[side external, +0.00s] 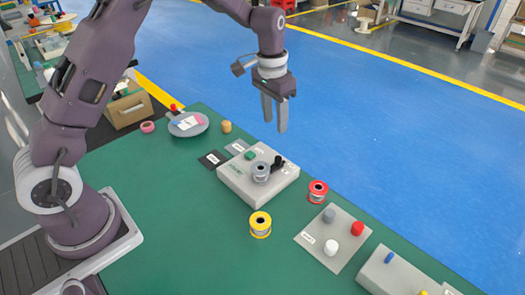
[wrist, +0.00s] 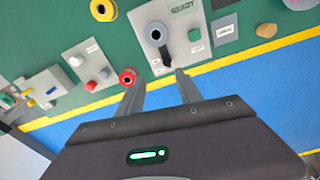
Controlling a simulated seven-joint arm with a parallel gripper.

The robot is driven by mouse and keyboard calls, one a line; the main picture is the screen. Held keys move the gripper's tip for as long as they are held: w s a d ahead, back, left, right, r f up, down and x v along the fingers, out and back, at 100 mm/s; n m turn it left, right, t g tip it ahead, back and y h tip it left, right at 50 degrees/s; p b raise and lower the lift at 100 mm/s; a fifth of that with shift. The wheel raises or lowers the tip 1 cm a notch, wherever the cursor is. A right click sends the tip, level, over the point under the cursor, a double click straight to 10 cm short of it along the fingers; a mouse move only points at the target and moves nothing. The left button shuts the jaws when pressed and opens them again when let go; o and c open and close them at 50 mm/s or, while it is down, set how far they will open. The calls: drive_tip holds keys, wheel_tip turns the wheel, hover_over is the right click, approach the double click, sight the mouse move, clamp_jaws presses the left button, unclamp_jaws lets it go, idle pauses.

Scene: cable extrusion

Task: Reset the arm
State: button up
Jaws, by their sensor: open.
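My gripper (side external: 275,125) is open and empty, raised above the far edge of the green table. Its two fingers (wrist: 160,76) also show spread apart in the wrist view. Below it is a pale grey machine block (side external: 237,180) carrying a grey spool (side external: 261,171), a green button (side external: 250,155) and a black lever (side external: 278,162). The grey spool (wrist: 156,34), green button (wrist: 194,34) and lever (wrist: 167,58) also show in the wrist view. The fingers touch none of these.
A yellow spool (side external: 260,224) and a red spool (side external: 318,190) stand near the block. A plate (side external: 308,238) bears red, white and grey knobs. Another grey block (side external: 400,272) is at lower right. A grey dish (side external: 202,129) and wooden cylinder (side external: 226,127) stand behind. The table's left middle is clear.

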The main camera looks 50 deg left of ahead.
drive_tip(key=s+d+r+n+t, duration=0.1)
drive_tip(key=s+d+r+t, duration=0.1)
drive_tip(key=s+r, duration=1.35)
drive_tip(key=s+t, duration=0.2)
drive_tip(key=s, duration=1.4)
drive_tip(key=shift+s+d+n+t, duration=0.3)
drive_tip(key=shift+s+d+t, duration=0.05)
drive_tip(key=shift+s+t, duration=0.05)
drive_tip(key=shift+c, duration=0.4)
